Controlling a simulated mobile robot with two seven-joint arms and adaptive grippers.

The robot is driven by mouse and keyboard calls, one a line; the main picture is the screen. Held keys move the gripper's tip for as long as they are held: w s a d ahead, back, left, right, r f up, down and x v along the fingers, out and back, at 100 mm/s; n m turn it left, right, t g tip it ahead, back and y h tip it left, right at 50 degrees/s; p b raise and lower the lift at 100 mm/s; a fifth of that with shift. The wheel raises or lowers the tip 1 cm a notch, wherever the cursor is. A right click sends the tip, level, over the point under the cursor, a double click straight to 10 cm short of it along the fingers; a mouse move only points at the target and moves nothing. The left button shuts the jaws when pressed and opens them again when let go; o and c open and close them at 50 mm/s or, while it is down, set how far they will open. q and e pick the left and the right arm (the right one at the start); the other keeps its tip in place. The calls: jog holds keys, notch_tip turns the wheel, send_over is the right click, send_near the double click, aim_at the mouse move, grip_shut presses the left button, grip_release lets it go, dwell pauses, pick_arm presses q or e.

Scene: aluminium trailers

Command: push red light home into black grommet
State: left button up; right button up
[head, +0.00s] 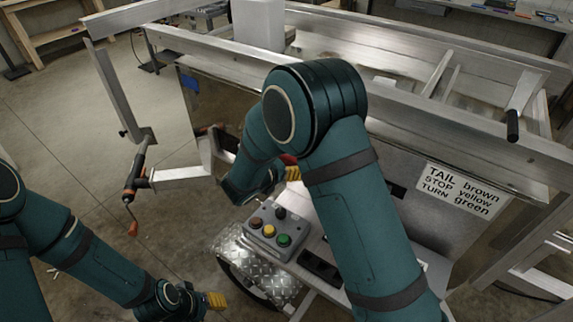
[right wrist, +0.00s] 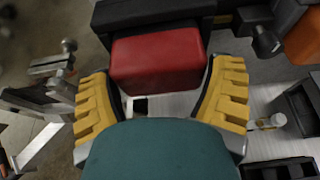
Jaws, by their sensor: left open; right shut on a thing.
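The red light (right wrist: 157,62) is a red block between the yellow fingers of my right gripper (right wrist: 162,100) in the right wrist view. The gripper is shut on it. A black piece (right wrist: 150,14), which looks like the black grommet, lies right behind the light; I cannot tell how deep the light sits in it. In the head view the right gripper (head: 291,173) is by the trailer's rear, mostly hidden by my right arm, with a little of the red light (head: 288,159) showing. My left gripper (head: 216,300) is open and empty, low over the floor at left.
A grey box with coloured buttons (head: 277,232) stands on the diamond-plate fender (head: 254,266), just below the right gripper. A wiring label (head: 459,191) is on the trailer panel. An orange-handled tool (head: 134,180) is at left. Floor (head: 60,120) at left is open.

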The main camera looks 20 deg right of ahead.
jog(key=shift+w+d, duration=0.4)
jog(key=shift+d, duration=0.2)
jog(key=o, duration=1)
jog(key=shift+o, duration=0.2)
jog(key=v, duration=1.2)
